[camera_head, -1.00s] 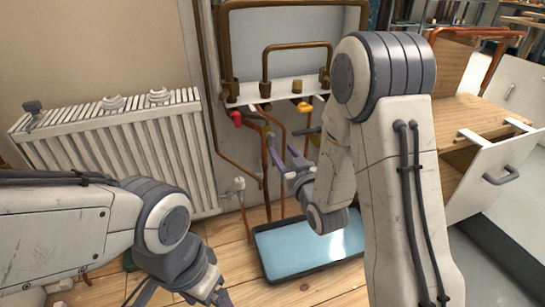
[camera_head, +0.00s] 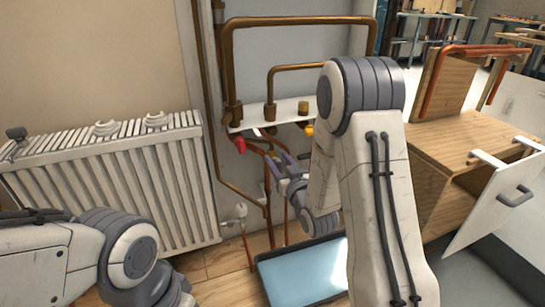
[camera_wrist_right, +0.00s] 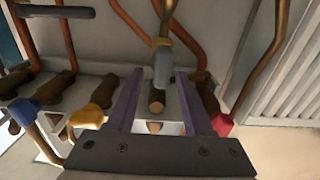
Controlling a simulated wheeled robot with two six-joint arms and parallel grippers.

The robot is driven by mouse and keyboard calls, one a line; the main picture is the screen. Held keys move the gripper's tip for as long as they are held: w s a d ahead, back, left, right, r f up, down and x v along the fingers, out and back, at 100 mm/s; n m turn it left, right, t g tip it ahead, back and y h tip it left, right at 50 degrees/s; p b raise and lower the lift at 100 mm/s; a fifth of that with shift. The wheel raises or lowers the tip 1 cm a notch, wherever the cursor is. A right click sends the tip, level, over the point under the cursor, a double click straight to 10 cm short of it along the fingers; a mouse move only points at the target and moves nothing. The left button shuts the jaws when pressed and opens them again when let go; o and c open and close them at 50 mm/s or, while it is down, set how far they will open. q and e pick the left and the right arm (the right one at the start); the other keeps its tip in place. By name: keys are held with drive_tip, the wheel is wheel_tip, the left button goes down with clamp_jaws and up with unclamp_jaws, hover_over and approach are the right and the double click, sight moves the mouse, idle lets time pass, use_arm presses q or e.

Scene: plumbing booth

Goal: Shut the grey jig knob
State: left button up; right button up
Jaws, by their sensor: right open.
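The grey jig knob (camera_wrist_right: 162,64) shows in the right wrist view as a rounded grey handle on a yellowish collar, at the end of a copper pipe. It lies between the two purple fingers of my right gripper (camera_wrist_right: 157,78), which is open with a gap on both sides of the knob. In the head view my right gripper (camera_head: 276,158) is at the pipes below the white bracket. There the grey knob is hard to make out behind the fingers. My left forearm is at the lower left, and its gripper is out of the frame.
A red knob (camera_head: 239,145) and a yellow knob (camera_head: 309,130) flank the gripper. A blue knob (camera_wrist_right: 23,112) shows in the wrist view. A blue tray (camera_head: 300,275) lies on the floor below. A white radiator (camera_head: 110,185) stands left, a wooden cabinet (camera_head: 450,145) right.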

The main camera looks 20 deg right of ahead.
drive_tip(key=shift+w, duration=0.1)
drive_tip(key=shift+a, duration=0.1)
clamp_jaws()
drive_tip(key=shift+m, duration=0.3)
drive_tip(key=m, duration=0.3)
drive_tip(key=shift+d+f+m, duration=0.1)
drive_tip(key=shift+d+m, duration=0.2)
drive_tip(key=shift+d, duration=0.1)
drive_tip(key=shift+d+f+m+p, duration=0.25)
drive_tip(key=shift+m+p, duration=0.35)
drive_tip(key=shift+m, duration=1.65)
drive_tip(key=shift+d+f+m+p, duration=0.15)
drive_tip(key=shift+f+m+p, duration=0.35)
drive_tip(key=shift+m, duration=1.8)
drive_tip(key=shift+d+f+m+p, duration=0.2)
drive_tip(key=shift+m+p, duration=0.45)
drive_tip(key=shift+m, duration=1.6)
